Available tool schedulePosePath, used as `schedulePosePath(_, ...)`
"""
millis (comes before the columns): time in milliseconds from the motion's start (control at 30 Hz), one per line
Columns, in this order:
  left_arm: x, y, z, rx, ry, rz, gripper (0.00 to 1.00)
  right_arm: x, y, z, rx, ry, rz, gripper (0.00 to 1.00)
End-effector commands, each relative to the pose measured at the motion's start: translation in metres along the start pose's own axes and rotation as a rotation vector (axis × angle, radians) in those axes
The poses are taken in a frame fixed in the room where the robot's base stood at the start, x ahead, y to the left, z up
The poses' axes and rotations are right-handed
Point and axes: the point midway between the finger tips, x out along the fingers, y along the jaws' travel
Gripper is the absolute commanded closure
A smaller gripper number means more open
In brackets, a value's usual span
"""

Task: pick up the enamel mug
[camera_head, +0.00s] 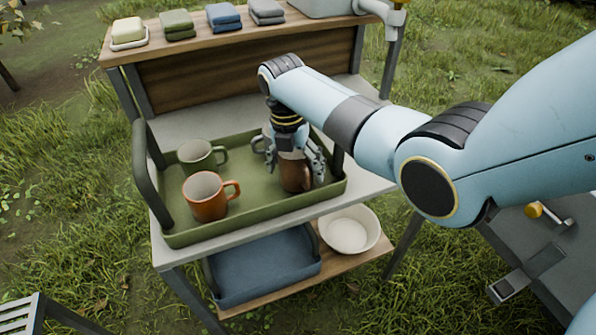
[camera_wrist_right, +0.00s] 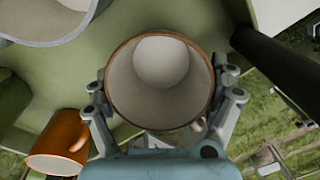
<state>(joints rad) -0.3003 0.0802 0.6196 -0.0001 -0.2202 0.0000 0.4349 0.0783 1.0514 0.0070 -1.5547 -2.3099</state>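Several mugs stand on a green tray (camera_head: 240,214). A brown mug (camera_head: 292,176) is under my right gripper (camera_head: 296,165). In the right wrist view this mug (camera_wrist_right: 118,88) has a brown rim and pale inside, and my right gripper's fingers (camera_wrist_right: 165,95) are spread on both sides of it; firm contact cannot be made out. A pale grey-white mug (camera_head: 259,146), likely the enamel one, stands just behind, mostly hidden by the gripper; it also shows at the wrist view's upper left (camera_wrist_right: 48,34). My left gripper is not in view.
A green mug (camera_head: 197,156) and an orange mug (camera_head: 205,197) stand on the tray's left part. The tray has raised dark handles (camera_head: 146,173). A white bowl (camera_head: 349,230) and a blue tray (camera_head: 262,268) are on the lower shelf. Folded cloths (camera_head: 223,17) lie on the upper shelf.

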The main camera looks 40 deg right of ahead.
Motion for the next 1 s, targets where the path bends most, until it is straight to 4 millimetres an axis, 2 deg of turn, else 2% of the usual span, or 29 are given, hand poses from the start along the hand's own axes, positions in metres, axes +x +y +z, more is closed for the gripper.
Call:
schedulePosePath(33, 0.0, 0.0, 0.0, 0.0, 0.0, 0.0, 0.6, 0.0, 0.0, 0.0, 0.0, 0.0, 0.0, 0.2)
schedulePosePath(333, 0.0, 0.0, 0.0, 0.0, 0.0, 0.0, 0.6, 0.0, 0.0, 0.0, 0.0, 0.0, 0.0, 0.59)
schedulePosePath(567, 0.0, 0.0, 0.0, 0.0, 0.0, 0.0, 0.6, 0.0, 0.0, 0.0, 0.0, 0.0, 0.0, 0.6)
schedulePosePath(600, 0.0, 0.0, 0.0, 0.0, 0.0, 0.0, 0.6, -0.001, 0.0, 0.0, 0.0, 0.0, 0.0, 0.66)
schedulePosePath(867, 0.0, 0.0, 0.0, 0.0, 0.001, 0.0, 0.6, -0.003, 0.0, 0.0, 0.0, -0.001, 0.001, 0.66)
schedulePosePath(1000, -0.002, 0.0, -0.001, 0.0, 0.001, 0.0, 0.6, -0.013, -0.001, 0.001, 0.0, -0.002, 0.002, 0.66)
